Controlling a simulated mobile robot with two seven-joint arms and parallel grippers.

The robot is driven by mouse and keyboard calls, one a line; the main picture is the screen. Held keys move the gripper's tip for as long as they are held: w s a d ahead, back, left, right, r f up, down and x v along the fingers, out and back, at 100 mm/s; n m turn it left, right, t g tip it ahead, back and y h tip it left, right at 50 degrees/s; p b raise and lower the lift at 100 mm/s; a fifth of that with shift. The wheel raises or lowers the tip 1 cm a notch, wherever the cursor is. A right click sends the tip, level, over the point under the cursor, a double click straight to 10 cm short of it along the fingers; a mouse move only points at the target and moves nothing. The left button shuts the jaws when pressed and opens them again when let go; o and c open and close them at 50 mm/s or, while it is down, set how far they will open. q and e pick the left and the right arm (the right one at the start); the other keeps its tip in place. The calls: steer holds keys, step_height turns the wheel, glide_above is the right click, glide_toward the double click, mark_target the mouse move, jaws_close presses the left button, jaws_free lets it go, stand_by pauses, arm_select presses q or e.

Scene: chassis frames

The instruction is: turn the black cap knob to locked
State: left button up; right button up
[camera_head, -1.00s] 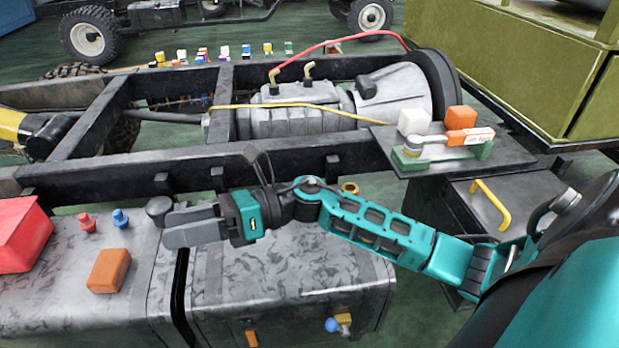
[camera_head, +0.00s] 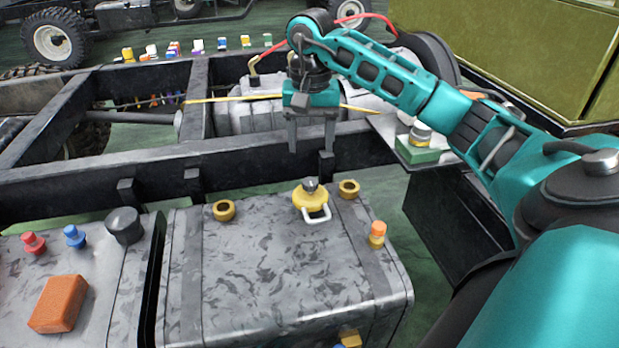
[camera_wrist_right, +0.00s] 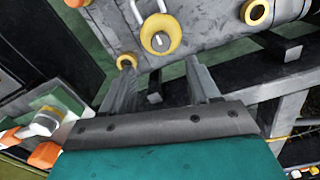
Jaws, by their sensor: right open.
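A round black cap knob (camera_head: 124,225) stands on top of the left grey tank, near its right edge. I cannot read a locked mark on either. My right gripper (camera_head: 311,148) is open and empty, fingers pointing down, beyond the yellow cap and well right of the black knob. Its two fingers (camera_wrist_right: 163,72) show apart in the wrist view. My left gripper is not in view.
Brass rings (camera_head: 223,210) (camera_head: 349,188) and an orange-topped fitting (camera_head: 377,234) are on the right tank (camera_head: 270,275). Red (camera_head: 33,243) and blue (camera_head: 75,236) knobs and an orange block (camera_head: 58,303) are on the left tank. A dark frame rail (camera_head: 90,178) runs behind.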

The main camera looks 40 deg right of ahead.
mark_target(310, 181)
step_height(310, 181, down, 8)
steer(key=shift+f+b, duration=0.1)
steer(key=shift+b, duration=0.9)
steer(key=shift+f, duration=0.55)
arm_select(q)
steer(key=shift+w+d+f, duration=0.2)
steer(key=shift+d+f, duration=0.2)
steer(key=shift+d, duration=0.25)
arm_select(e)
steer(key=shift+c, duration=0.3)
steer(key=c, duration=1)
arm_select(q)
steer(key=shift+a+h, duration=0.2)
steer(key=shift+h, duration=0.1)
